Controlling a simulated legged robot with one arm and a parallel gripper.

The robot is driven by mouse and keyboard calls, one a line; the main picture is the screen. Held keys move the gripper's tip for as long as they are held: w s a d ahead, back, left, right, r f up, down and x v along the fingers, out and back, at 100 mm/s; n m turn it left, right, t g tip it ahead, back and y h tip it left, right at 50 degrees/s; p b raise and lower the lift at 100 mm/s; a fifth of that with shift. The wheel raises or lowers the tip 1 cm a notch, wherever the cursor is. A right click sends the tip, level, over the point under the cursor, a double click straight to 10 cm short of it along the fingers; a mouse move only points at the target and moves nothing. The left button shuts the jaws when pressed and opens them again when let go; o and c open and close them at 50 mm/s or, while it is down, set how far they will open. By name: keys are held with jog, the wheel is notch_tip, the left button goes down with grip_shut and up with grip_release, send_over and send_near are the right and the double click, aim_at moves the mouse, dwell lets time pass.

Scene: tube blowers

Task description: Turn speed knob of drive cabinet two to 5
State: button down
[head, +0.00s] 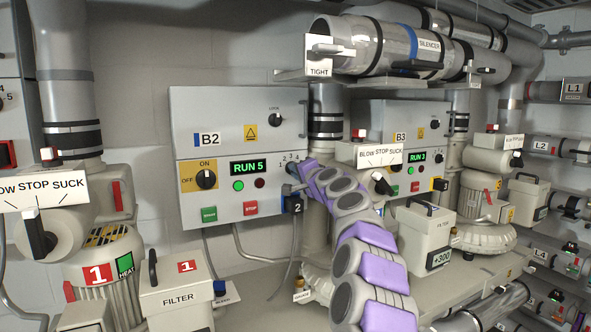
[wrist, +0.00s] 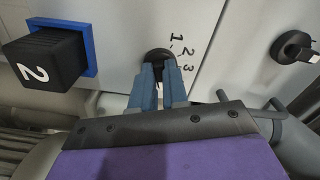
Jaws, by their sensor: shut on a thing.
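Drive cabinet two (head: 225,112) is the grey box labelled B2. Its green display (head: 248,167) reads RUN 5. In the wrist view the speed knob (wrist: 158,55) is a dark round knob with 1, 2 and 3 printed beside it. My gripper (wrist: 158,82) is shut on this knob, with one blue-grey finger on each side. In the head view my gripper (head: 294,179) reaches the cabinet's lower right, beside the numbers. There it hides most of the knob, so I cannot read its pointer.
A black block marked 2 on a blue square (wrist: 45,58) sits close beside my gripper. Another dark knob (wrist: 293,47) is at the right of the wrist view. An ON/OFF switch (head: 206,179) and START and STOP buttons (head: 250,208) share the cabinet. Cabinet B3 (head: 385,112) stands right.

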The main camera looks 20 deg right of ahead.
jog(key=shift+d, duration=0.1)
dwell(0.4)
jog(key=c, duration=1.2)
grip_release()
jog(key=shift+s+d, duration=0.1)
jog(key=shift+s, duration=0.05)
jog(key=shift+o, duration=0.3)
jog(key=shift+f, duration=0.1)
jog(key=s+b, duration=0.2)
jog(key=s, duration=1.5)
jog(key=shift+d, duration=0.45)
jog(key=shift+f, duration=0.15)
